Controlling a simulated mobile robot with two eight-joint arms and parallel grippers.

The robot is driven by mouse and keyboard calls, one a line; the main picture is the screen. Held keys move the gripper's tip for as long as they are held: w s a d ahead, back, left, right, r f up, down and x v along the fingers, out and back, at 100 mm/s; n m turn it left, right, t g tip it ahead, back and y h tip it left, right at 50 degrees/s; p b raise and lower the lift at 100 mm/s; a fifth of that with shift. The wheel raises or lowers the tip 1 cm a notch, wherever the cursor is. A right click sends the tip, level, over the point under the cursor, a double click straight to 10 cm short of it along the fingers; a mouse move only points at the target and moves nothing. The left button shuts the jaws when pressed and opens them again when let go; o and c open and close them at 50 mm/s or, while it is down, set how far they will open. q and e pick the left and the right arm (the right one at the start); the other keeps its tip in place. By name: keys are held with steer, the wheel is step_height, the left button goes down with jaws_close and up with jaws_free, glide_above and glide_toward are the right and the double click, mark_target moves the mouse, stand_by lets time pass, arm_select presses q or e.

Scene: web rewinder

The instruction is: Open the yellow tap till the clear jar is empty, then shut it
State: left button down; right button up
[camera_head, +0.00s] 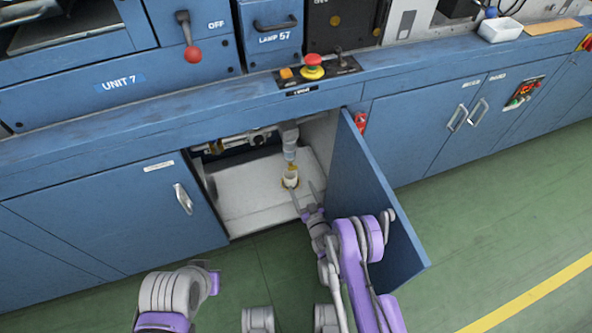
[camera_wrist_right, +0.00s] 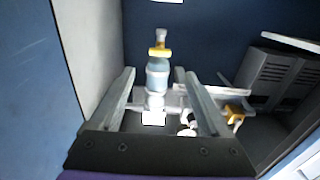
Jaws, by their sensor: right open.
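The clear jar (camera_head: 289,152) hangs under a grey fitting inside the open cupboard; its bluish body also shows in the right wrist view (camera_wrist_right: 157,76). The yellow tap (camera_head: 292,167) is at the jar's lower end and shows at the top of the jar in the wrist view (camera_wrist_right: 160,50). A small pale cup-like piece (camera_head: 290,179) is below it on the cupboard floor. My right gripper (camera_head: 304,195) is open and empty, just in front of the jar and tap and apart from them. Any liquid level in the jar is too small to tell.
The blue cupboard door (camera_head: 375,200) stands open to the right, beside my right arm. Pipework (camera_head: 235,145) runs along the cupboard's upper back. The white cupboard floor (camera_head: 245,195) is clear at the left. An emergency stop (camera_head: 312,66) sits on the ledge above.

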mark_target(293, 169)
steer(key=b+x, duration=0.1)
steer(key=x, duration=0.7)
steer(key=shift+w+b, duration=0.2)
steer(key=shift+b, duration=0.15)
jaws_close()
steer(key=shift+n, duration=0.4)
steer(key=n, duration=0.5)
steer(key=shift+a+f+n, duration=0.1)
steer(key=shift+a+n, duration=0.05)
steer(key=shift+n, duration=0.55)
